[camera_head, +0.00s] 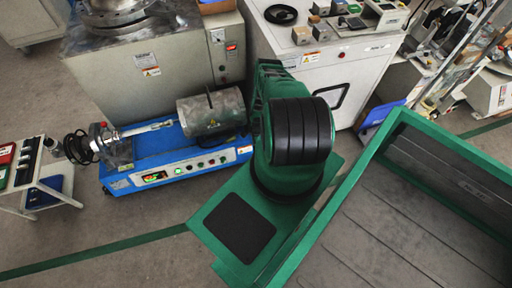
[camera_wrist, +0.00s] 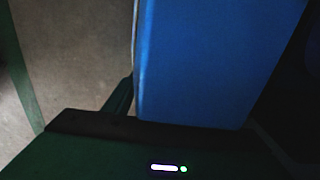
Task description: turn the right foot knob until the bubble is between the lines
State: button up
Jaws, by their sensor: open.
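The blue machine (camera_head: 205,163) stands on the floor left of my green arm in the head view, with a grey drum, a control panel and a small lit display. No foot knob and no bubble with lines can be made out in either view. In the wrist view a plain blue surface (camera_wrist: 215,60), very likely this machine's side, fills the middle close up. My gripper (camera_wrist: 195,125) shows as a dark bar and a dark green finger at the bottom of the wrist view. It is open, and nothing can be seen gripped. My arm hides it in the head view.
A grey cabinet (camera_head: 150,65) and a white cabinet (camera_head: 325,75) stand behind the blue machine. A small white rack (camera_head: 45,190) is at the left. A blue bin (camera_head: 382,113) is at the right. Open floor (camera_head: 110,222) lies in front of the machine.

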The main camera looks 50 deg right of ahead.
jog(key=c, duration=1)
jog(key=shift+w+d+m, duration=0.1)
jog(key=shift+w+m, duration=0.05)
jog(key=shift+m, duration=1.25)
jog(key=shift+c, duration=0.2)
jog(key=o, duration=1)
jog(key=shift+o, duration=0.2)
jog(key=shift+r, duration=0.1)
